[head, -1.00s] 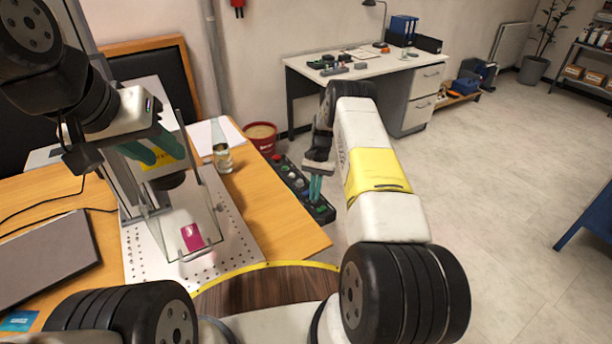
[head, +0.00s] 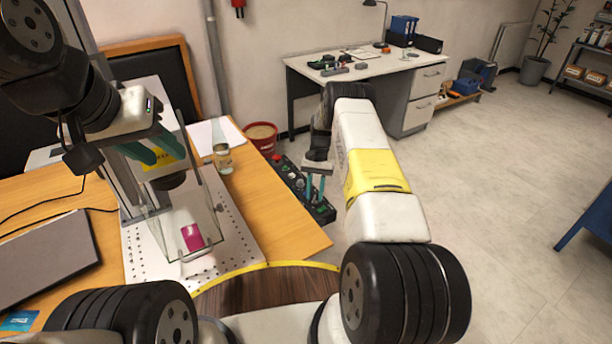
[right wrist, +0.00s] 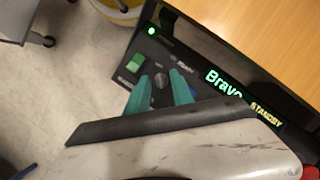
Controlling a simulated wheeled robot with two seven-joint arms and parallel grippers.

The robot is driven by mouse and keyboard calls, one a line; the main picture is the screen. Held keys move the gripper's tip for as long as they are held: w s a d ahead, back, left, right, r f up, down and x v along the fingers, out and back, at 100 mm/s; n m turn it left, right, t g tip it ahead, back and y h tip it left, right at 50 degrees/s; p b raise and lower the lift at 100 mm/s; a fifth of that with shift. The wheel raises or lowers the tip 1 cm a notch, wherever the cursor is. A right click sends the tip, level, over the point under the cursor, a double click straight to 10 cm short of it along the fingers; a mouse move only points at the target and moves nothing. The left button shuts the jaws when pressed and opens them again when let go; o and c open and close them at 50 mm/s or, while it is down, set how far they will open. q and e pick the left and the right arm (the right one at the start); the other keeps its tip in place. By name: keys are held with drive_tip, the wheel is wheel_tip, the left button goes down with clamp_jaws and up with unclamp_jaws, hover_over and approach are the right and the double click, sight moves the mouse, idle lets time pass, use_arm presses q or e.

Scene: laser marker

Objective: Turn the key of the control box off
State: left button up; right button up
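The control box (head: 290,178) is a long black panel beside the table's right edge. In the right wrist view the box (right wrist: 195,45) shows a lit green lamp, a green switch (right wrist: 136,63), and a "Bravo" and "STANDBY" display (right wrist: 240,95). The key (right wrist: 161,81) is a small grey piece on a dark round base. My right gripper (head: 314,192) is over the near part of the box. In the right wrist view its teal fingers (right wrist: 160,84) stand apart, one on each side of the key; contact is unclear. My left gripper (head: 154,150) has its fingers apart, near the laser marker.
The laser marker's clear shield (head: 207,215) and perforated plate (head: 140,255) stand on the wooden table (head: 285,225), with a magenta piece (head: 192,237) behind the shield. A red bucket (head: 262,143) stands beyond the box.

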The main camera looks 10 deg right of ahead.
drive_tip(key=v, duration=0.8)
drive_tip(key=s+a+r+n+t, duration=0.15)
drive_tip(key=s+r, duration=0.35)
drive_tip(key=r, duration=1.1)
drive_tip(key=s+a+r+n+t, duration=0.1)
drive_tip(key=s+r+t, duration=0.3)
drive_tip(key=r, duration=1.2)
drive_tip(key=s+a+r+n+t, duration=0.1)
drive_tip(key=s+r, duration=0.3)
drive_tip(key=s, duration=0.3)
drive_tip(key=s+a+r+t, duration=0.1)
drive_tip(key=s+r, duration=0.3)
drive_tip(key=s, duration=0.2)
drive_tip(key=s+a+f+n+t, duration=0.1)
drive_tip(key=s+n+t, duration=0.1)
drive_tip(key=s, duration=1.2)
drive_tip(key=shift+s+a+f+t, duration=0.2)
drive_tip(key=shift+f+t, duration=0.1)
drive_tip(key=shift+t, duration=0.05)
